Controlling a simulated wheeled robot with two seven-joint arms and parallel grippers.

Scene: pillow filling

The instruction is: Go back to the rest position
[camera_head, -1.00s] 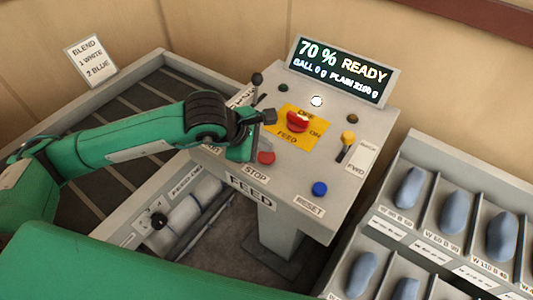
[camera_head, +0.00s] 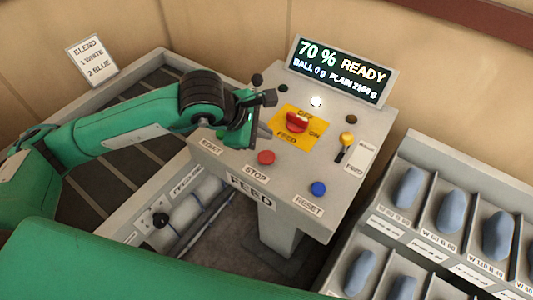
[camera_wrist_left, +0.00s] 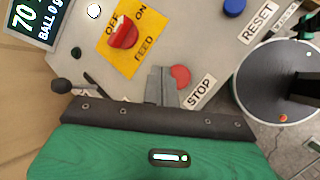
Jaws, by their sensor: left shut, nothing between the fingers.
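My left gripper (camera_head: 236,146) is shut and empty. It is over the left side of the grey FEED control panel (camera_head: 236,164), by the START label and left of the red STOP button (camera_head: 266,157). In the left wrist view its closed fingers (camera_wrist_left: 164,86) appear in front of the panel, beside the STOP button (camera_wrist_left: 181,76). The red FEED switch (camera_head: 297,122) sits on a yellow plate. The display (camera_head: 340,72) reads 70 % READY. The gripper hides part of the panel's left side.
A blue RESET button (camera_head: 319,188) and a yellow-knobbed lever (camera_head: 347,138) are on the panel's right. A bin rack (camera_head: 427,150) with blue pieces stands at the right. A BLEND sign (camera_head: 91,60) stands behind the slatted bed at the left.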

